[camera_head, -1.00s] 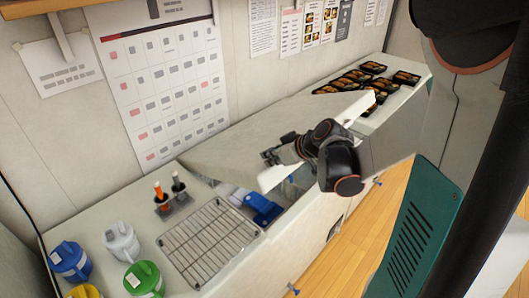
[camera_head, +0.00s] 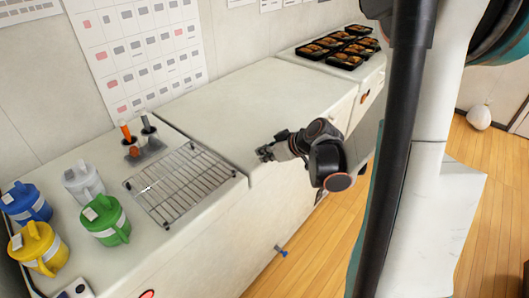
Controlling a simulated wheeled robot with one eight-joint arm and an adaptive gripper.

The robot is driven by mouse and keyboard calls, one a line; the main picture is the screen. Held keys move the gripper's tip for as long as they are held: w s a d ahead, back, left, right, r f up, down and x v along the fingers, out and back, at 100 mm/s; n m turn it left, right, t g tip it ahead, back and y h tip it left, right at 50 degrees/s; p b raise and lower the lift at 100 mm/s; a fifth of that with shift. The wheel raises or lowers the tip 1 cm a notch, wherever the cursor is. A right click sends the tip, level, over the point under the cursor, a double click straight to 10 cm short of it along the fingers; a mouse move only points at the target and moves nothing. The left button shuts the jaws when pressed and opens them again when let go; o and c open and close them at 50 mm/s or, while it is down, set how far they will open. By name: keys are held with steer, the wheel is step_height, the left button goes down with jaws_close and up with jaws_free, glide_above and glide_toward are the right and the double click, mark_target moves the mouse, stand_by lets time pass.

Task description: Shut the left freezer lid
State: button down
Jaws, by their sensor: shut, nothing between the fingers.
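The white freezer lid (camera_head: 235,105) lies flat and level with the counter, between the wire rack and the food trays. No opening into the freezer shows, and its inside is hidden. My gripper (camera_head: 263,153) is shut and empty. I cannot tell whether the fingertips touch the lid. The freezer's white front (camera_head: 250,215) drops to the floor below.
A wire rack (camera_head: 182,183) lies left of the lid, with a holder of orange- and dark-handled tools (camera_head: 140,140) behind it. Blue, white, green and yellow jugs (camera_head: 107,222) stand at left. Several black food trays (camera_head: 343,60) sit at the far right end.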

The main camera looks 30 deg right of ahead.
mark_target(262, 164)
step_height(262, 164, down, 2)
steer(key=shift+s+f+b, duration=0.15)
steer(key=shift+b, duration=0.45)
steer(key=shift+s+d+f+b, duration=0.1)
steer(key=shift+s+f+b, duration=0.3)
steer(key=shift+f+b, duration=0.1)
